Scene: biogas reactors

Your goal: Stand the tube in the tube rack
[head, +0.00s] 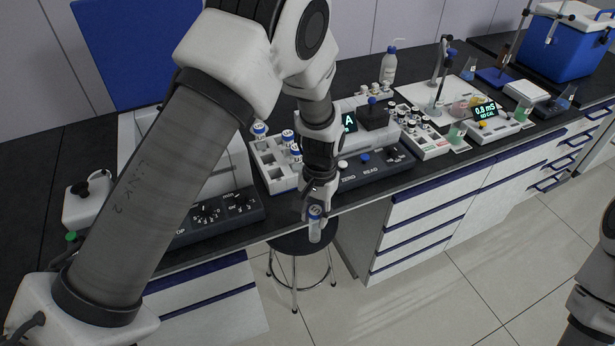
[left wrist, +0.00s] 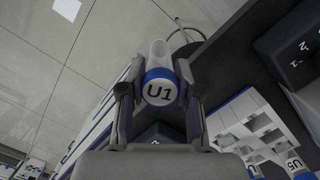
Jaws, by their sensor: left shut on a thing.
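My left gripper (head: 316,207) is shut on a tube (head: 315,232) with a blue-and-white cap. In the left wrist view the cap of this tube (left wrist: 160,88) reads U1, between the two fingers (left wrist: 158,97). The tube hangs roughly upright in front of the bench edge, apart from the rack. The white tube rack (head: 268,160) stands on the bench behind and left of the gripper. It has square openings, several empty, and a few capped tubes (head: 287,137) stand in it. The rack also shows in the left wrist view (left wrist: 232,139). My right gripper is out of view.
A dark control box (head: 225,212) with knobs stands left of the rack, and an instrument with a READ panel (head: 372,170) stands right of it. A round stool (head: 302,240) stands below the held tube. The bench's front edge lies between tube and rack.

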